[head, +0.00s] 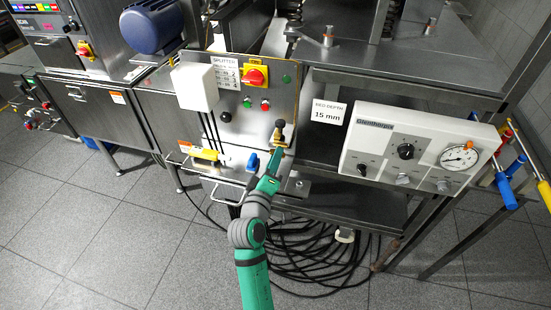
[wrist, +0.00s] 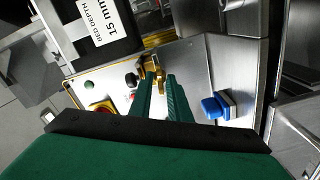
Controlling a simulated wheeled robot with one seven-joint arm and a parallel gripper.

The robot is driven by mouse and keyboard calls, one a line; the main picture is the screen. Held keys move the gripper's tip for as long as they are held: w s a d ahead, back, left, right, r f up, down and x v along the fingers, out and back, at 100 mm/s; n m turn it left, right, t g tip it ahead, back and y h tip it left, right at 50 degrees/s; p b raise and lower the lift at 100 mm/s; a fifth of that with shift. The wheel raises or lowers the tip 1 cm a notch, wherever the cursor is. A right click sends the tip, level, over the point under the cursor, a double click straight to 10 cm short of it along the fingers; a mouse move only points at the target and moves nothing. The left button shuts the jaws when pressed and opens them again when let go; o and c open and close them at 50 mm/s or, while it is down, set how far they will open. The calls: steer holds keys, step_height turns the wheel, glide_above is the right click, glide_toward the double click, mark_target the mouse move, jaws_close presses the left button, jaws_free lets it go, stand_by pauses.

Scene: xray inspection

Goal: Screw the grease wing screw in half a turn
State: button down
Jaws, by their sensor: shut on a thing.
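The grease wing screw (wrist: 154,67) is a small brass-coloured piece on the steel panel, at the fingertips in the wrist view. In the head view its brass colour shows (head: 277,139) at the lower right of the splitter panel. My gripper (head: 274,152) reaches up to it from below, with the arm stretched from the bottom of the picture. In the wrist view the two green fingers of my gripper (wrist: 162,78) are shut on the screw. The fingertips partly hide it, so I cannot tell the exact angle of its wings.
A blue part (wrist: 215,106) sits close to the right of the fingers in the wrist view. A red and yellow switch (head: 254,76) and a white box (head: 195,87) are on the panel. The grey control box (head: 415,150) stands at right. Black cables (head: 315,260) lie below.

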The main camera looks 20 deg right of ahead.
steer(key=shift+d+f, duration=0.1)
steer(key=c, duration=1.9)
jaws_free()
steer(key=shift+w, duration=0.1)
steer(key=v, duration=1.1)
steer(key=shift+w, duration=0.1)
